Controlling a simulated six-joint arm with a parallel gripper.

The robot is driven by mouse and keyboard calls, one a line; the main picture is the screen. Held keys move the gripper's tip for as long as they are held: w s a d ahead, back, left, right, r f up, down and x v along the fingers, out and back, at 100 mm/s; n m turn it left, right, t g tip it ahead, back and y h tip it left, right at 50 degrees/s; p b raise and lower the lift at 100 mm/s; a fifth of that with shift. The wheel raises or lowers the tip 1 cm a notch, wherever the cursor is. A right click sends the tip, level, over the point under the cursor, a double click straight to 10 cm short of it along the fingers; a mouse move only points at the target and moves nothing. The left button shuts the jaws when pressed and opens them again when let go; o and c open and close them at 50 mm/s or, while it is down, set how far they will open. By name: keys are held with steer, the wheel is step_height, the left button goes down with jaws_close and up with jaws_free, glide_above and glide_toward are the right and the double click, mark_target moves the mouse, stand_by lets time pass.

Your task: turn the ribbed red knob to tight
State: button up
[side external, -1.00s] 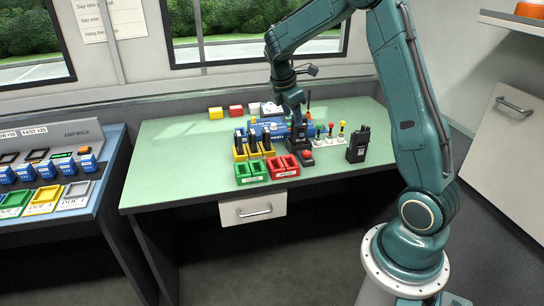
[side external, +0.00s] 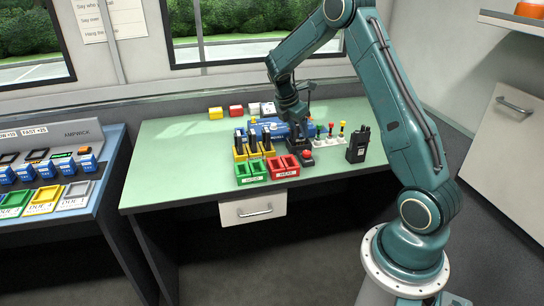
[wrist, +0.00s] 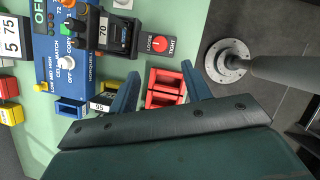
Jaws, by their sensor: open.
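My gripper (wrist: 160,70) is open and empty. In the wrist view its two fingers spread around the red bin's picture position, and the knob lies beyond the fingertips, between their lines. In the side view my gripper (side external: 298,138) is just behind and above the knob.
A red two-part bin (wrist: 151,99) and a green bin (side external: 252,172) stand in front. A blue labelled unit (wrist: 70,50) lies left of the knob. Several coloured levers (side external: 330,133) and a black radio (side external: 358,146) stand to the right. The bench's front left is clear.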

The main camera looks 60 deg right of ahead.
mark_target(306, 152)
steer(key=x, duration=1.1)
steer(key=shift+d, duration=0.1)
steer(key=c, duration=1)
